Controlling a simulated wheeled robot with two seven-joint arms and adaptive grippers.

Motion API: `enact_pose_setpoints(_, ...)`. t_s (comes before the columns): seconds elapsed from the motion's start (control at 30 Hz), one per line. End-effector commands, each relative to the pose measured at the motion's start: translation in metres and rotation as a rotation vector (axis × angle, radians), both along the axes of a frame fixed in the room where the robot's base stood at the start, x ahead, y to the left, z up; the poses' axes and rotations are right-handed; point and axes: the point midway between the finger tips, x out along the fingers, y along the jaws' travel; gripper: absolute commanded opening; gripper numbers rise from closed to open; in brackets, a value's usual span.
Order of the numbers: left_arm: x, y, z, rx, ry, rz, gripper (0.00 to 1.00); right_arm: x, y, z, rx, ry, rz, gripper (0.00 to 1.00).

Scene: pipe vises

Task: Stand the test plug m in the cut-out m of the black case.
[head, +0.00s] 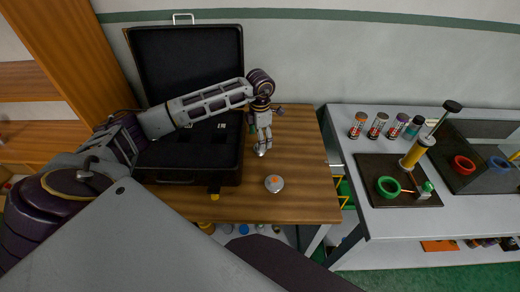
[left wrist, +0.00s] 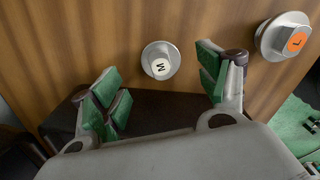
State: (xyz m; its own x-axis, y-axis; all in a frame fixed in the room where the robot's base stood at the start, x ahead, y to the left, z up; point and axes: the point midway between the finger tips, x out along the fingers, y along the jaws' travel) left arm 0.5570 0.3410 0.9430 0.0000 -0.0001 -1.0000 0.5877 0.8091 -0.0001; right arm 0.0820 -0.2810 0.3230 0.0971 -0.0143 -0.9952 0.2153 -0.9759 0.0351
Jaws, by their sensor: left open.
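Test plug m (left wrist: 160,62), a small silver plug with a white face marked M, stands on the wooden table. In the head view it (head: 260,151) shows just below my left gripper (head: 264,138). In the left wrist view my left gripper (left wrist: 162,88) is open, its green-padded fingers to either side of the plug and apart from it. The black case (head: 187,178) lies open to the left, lid up against the wall. My left arm hides part of its inside; small white labels show there, but I cannot read which marks cut-out m.
A larger silver plug with an orange label L (head: 274,183) stands nearby on the table (head: 310,198), also in the left wrist view (left wrist: 284,36). A grey bench (head: 385,226) at right holds several small jars, a dark tray (head: 370,172) and coloured rings.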

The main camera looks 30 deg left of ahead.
Motion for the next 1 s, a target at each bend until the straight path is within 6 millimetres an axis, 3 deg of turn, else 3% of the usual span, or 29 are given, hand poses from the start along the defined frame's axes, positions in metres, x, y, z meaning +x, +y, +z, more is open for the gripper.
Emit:
enact_pose_setpoints(0.43, -0.001, -0.001, -0.043, 0.000, 0.001, -0.001, 0.75, -0.001, 0.014, 0.010, 0.015, 0.001, -0.003, 0.40)
enact_pose_setpoints(0.67, -0.001, 0.000, -0.047, 0.001, 0.001, 0.000, 0.75, -0.002, 0.022, 0.010, 0.023, 0.003, -0.004, 0.40)
enact_pose_setpoints(0.97, -0.001, 0.000, -0.046, 0.000, 0.000, 0.000, 0.75, -0.003, 0.015, 0.010, 0.016, 0.004, -0.002, 0.40)
enact_pose_setpoints(1.0, -0.001, 0.000, -0.046, 0.000, 0.000, 0.000, 0.71, -0.003, 0.012, 0.010, 0.013, 0.004, -0.001, 0.40)
